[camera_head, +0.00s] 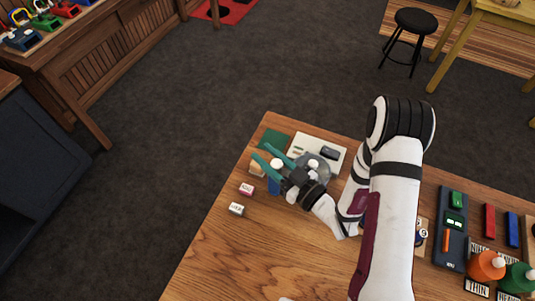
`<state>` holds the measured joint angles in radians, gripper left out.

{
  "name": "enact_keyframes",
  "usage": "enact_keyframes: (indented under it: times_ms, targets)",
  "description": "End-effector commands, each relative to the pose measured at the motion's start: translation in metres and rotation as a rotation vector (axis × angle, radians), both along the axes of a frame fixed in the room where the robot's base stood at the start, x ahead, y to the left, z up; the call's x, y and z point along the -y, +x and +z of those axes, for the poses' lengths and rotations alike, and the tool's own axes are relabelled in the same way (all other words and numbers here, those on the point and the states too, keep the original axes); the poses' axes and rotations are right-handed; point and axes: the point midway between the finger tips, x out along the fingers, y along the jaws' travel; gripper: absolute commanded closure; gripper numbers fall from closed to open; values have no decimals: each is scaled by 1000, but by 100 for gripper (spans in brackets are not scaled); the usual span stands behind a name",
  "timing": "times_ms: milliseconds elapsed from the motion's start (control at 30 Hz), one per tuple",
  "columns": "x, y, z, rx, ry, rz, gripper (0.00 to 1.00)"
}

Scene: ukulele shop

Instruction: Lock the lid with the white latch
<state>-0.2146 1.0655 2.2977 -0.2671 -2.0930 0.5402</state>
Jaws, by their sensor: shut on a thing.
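Under and beside the gripper are a tan piece (256,169) and a blue piece (274,186), partly covered by the fingers and wrist. They may belong to the box with the lid, but I cannot make out the lid or whether it is closed.
A dark green flat piece (272,139) and a white board (333,146) with small items lie behind the gripper. Two small labelled blocks, pink-and-white (246,189) and white (236,209), lie in front. The wooden table (245,250) is clear at front left. Coloured items crowd the right.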

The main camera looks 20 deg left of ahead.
Motion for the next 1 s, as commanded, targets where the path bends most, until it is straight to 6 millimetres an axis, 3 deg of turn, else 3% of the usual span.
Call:
enact_keyframes:
  times_ms: [267,300,433,867,1000]
  targets:
    - [0,1,0,2,-1,-3,100]
    - [0,1,0,2,-1,-2,57]
    - [0,1,0,1,1,-2,35]
    - [0,0,0,0,0,-1,35]
    - [14,-4,0,-2,-2,-4,35]
